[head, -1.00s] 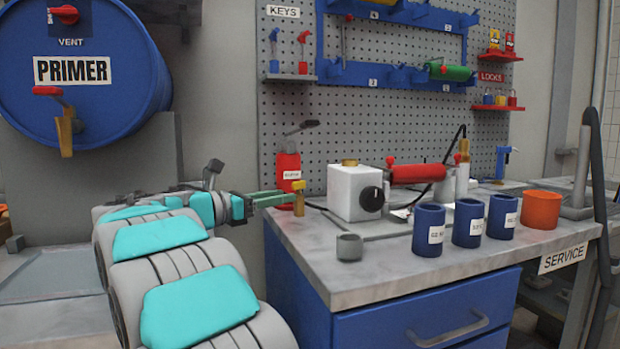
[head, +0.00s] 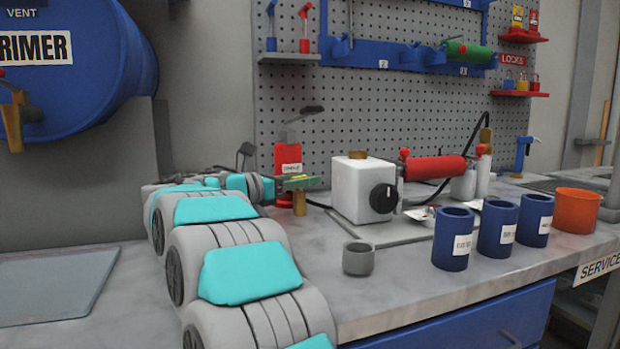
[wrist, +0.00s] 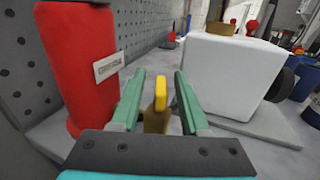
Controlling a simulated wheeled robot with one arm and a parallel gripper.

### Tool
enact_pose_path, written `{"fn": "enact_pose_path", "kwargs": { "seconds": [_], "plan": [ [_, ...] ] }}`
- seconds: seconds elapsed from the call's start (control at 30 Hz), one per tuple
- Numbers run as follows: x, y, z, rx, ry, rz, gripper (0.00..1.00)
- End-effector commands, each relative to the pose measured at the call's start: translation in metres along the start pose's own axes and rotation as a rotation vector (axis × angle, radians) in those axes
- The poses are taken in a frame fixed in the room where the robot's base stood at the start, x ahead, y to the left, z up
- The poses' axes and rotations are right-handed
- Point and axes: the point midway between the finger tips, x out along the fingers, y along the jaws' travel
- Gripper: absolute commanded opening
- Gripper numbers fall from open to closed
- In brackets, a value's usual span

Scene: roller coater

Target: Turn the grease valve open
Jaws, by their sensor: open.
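The grease valve (wrist: 155,120) has a brass body with an upright yellow handle (wrist: 161,92) in the wrist view. My gripper (wrist: 160,78) is open, with one green finger on each side of the handle. Gaps show on both sides, so neither finger visibly touches it. In the head view, the brass valve body (head: 299,204) stands on the bench below my gripper (head: 301,183). The fingers hide most of the handle there.
A red labelled can (head: 287,160) stands close behind the valve, and also at left in the wrist view (wrist: 78,70). A white box (head: 352,190) with a black knob stands to the right. A grey cup (head: 358,260) and blue cups (head: 453,238) stand nearer the front.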

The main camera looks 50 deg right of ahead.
Motion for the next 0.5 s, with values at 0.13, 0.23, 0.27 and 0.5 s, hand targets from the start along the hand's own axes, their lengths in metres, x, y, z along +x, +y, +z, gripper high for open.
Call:
{"fn": "enact_pose_path", "kwargs": {
  "seconds": [0.13,0.23,0.27,0.5],
  "plan": [
    [0.014,0.0,0.0,0.0,0.001,-0.001,0.45],
    [0.019,0.0,0.0,0.0,0.001,-0.001,0.45],
    [0.019,0.0,0.0,0.0,0.0,-0.001,0.45],
    [0.019,0.0,0.0,0.0,0.0,-0.001,0.44]
  ]
}}
